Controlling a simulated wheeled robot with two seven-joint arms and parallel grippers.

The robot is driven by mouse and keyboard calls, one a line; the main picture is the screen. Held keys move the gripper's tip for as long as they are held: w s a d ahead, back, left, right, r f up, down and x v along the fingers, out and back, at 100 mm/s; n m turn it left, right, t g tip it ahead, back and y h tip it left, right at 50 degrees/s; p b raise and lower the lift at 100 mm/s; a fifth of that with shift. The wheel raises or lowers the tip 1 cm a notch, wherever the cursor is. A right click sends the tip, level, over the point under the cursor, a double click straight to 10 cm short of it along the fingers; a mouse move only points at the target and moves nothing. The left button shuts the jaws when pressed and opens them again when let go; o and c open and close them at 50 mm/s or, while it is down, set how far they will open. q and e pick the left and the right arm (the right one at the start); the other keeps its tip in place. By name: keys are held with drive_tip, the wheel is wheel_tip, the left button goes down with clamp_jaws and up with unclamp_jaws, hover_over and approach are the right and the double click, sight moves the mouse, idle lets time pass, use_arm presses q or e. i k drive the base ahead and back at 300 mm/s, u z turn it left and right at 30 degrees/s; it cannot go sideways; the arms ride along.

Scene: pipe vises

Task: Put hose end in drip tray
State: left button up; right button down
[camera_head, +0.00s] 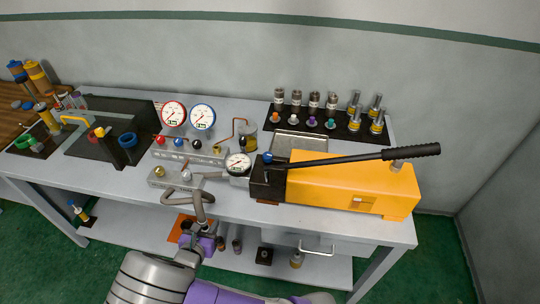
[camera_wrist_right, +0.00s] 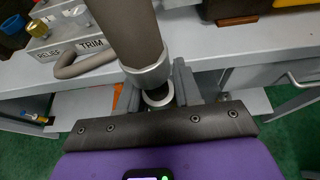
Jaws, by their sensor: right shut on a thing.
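The grey-brown hose (camera_head: 197,199) loops out from the metal manifold block on the bench and bends down at the front edge. It fills the upper middle of the right wrist view (camera_wrist_right: 128,32). Its end carries a silver collar (camera_wrist_right: 150,73) with a pale ring below it. My right gripper (camera_head: 197,228) is shut on the hose end, in front of the bench edge; its dark fingers (camera_wrist_right: 157,90) sit on both sides of the fitting. A shallow metal tray (camera_head: 300,142), likely the drip tray, lies behind the pump, partly hidden. My left gripper is not in view.
A yellow hand pump (camera_head: 345,180) with a long black lever (camera_head: 360,155) stands between the hose end and the tray. Gauges (camera_head: 203,117) and valve blocks (camera_head: 187,151) stand left of it. A black rack of fittings (camera_head: 342,125) is behind. A lower shelf (camera_head: 140,215) runs below.

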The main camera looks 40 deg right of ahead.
sight(294, 140)
drive_tip(key=u, duration=0.6)
drive_tip(key=k, duration=0.55)
drive_tip(key=z, duration=1.3)
